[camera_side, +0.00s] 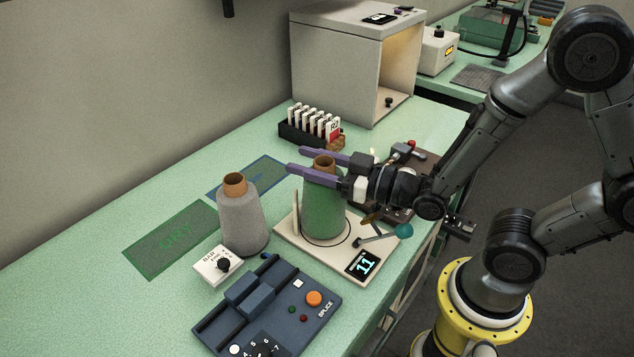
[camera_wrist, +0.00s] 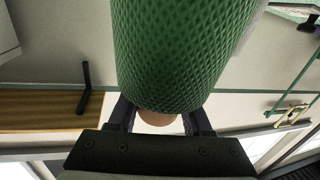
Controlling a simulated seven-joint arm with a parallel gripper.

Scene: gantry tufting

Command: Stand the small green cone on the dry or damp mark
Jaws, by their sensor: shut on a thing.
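The green cone (camera_side: 322,212) stands upright on the white meter plate (camera_side: 290,237), whose display reads 11. I cannot tell whether its base touches the plate. My gripper (camera_side: 295,160) has its purple fingers either side of the cone's upper part and is shut on it. In the wrist view the green cone (camera_wrist: 180,50) fills the top middle, with its tan tube end between the fingers (camera_wrist: 160,118). The green dry mark (camera_side: 175,240) is bare at the left. The blue mark (camera_side: 245,178), likely the damp one, lies behind the cones, partly hidden.
A grey cone (camera_side: 240,220) stands between the dry mark and the plate. A white dial box (camera_side: 215,266) and a blue splicer (camera_side: 265,308) are in front. A card rack (camera_side: 310,130) and an open lit booth (camera_side: 345,65) are behind. The table's left is clear.

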